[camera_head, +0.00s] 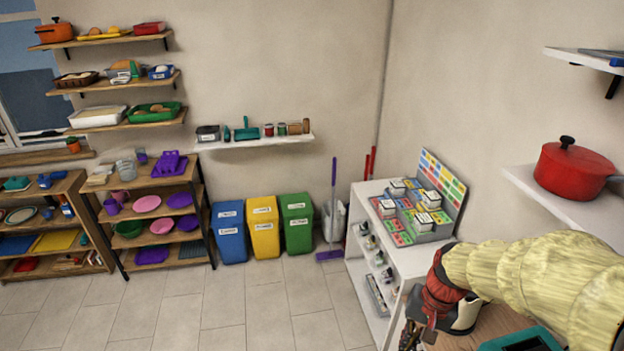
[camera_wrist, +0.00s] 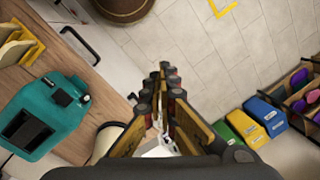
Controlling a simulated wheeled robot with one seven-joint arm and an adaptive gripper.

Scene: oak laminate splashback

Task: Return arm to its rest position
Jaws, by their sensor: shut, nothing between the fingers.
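My arm (camera_head: 540,280), in a pale yellow padded sleeve with a red wrist section, reaches in from the right in the head view. My gripper (camera_head: 418,330) hangs at its end, pointing down beside the white shelf unit. In the wrist view my gripper (camera_wrist: 163,72) has its dark fingertips together, with nothing held between them. It is in the air over the floor, beside the wooden counter's edge.
A wooden counter (camera_wrist: 95,75) holds a teal appliance (camera_wrist: 45,115). A white shelf unit (camera_head: 365,265) with boxed goods stands close to my gripper. A red pot (camera_head: 573,170) sits on a wall shelf above my arm. Open floor (camera_head: 250,310) lies left.

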